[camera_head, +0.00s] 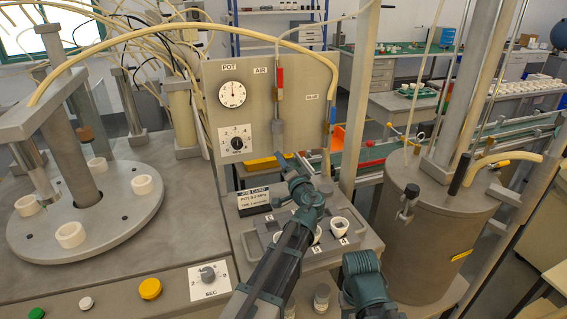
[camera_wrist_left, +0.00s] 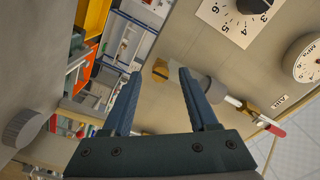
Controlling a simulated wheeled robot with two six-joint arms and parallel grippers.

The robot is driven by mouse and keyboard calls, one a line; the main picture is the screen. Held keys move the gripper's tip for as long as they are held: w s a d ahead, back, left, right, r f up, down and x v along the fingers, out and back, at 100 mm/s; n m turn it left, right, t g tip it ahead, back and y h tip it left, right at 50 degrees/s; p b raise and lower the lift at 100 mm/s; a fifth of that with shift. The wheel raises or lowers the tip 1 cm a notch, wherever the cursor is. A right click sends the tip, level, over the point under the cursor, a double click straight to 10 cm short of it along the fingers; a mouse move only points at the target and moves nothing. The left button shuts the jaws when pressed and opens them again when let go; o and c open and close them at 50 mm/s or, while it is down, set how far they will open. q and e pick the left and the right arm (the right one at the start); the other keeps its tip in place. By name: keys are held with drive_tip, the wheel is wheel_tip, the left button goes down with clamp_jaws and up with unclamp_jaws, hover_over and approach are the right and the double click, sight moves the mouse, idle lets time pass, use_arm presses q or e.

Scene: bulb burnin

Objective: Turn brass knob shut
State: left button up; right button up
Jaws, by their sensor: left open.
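The brass knob (camera_wrist_left: 161,70) shows in the left wrist view, at the end of a grey cylinder (camera_wrist_left: 207,87) on the air line by the panel. My left gripper (camera_wrist_left: 160,74) is open, and the knob appears between its two fingertips. I cannot tell whether either finger touches it. In the head view my left gripper (camera_head: 291,164) is in front of the lower panel, below the red-handled valve (camera_head: 280,80). The gripper and arm make the knob hard to make out there.
A tray (camera_head: 352,250) with white cups and a job card (camera_head: 254,200) sit close below the left gripper. A round dial plate (camera_head: 110,225) stands at left and a metal tank (camera_head: 400,240) at right. A hose (camera_head: 200,27) arches over the panel (camera_head: 255,95).

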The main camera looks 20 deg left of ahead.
use_arm(q)
drive_tip(key=shift+w+a, duration=0.25)
drive_tip(key=shift+w, duration=0.1)
clamp_jaws()
